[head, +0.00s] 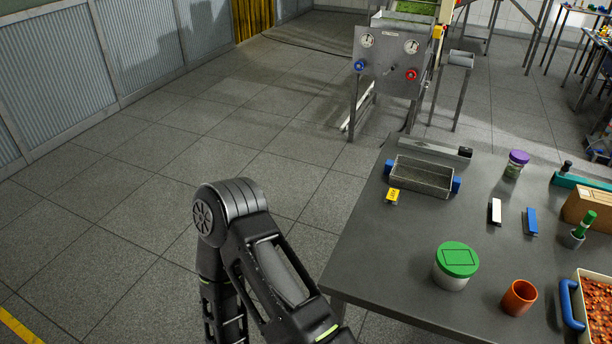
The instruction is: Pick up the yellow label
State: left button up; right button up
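The yellow label (393,196) is a small flat piece with dark marks. It lies on the grey table (392,270) near its left edge, just in front of a grey metal tray (424,178) with blue end handles. One black arm of mine rises at the bottom centre, left of the table. Its forearm runs down to the right and out of the picture, so its gripper does not show. My other gripper is not in view either. Nothing is touching the label except the table and possibly the tray's side, which I cannot tell.
A green-lidded jar (456,265), an orange cup (519,297), a blue-handled tray of brown pieces (577,310), a white block (495,211) and a blue block (532,221) stand on the table. A purple-lidded jar (516,164) is behind. Table space in front of the label is clear.

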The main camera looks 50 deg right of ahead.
aim_at(392, 195)
jog(key=i+j, duration=0.1)
jog(key=i, duration=0.95)
jog(key=i+l+z, duration=0.1)
jog(key=i+z, duration=0.15)
jog(key=z, duration=0.2)
jog(key=i+z, duration=0.2)
jog(key=z, duration=0.2)
jog(key=i+z, duration=0.25)
jog(key=z, duration=0.2)
jog(key=i+j+z, duration=0.2)
jog(key=z, duration=0.2)
jog(key=i+l+z, duration=0.1)
jog(key=i+z, duration=0.25)
jog(key=i+l+z, duration=0.1)
jog(key=z, duration=0.25)
jog(key=i+z, duration=0.3)
jog(key=k+j, duration=0.05)
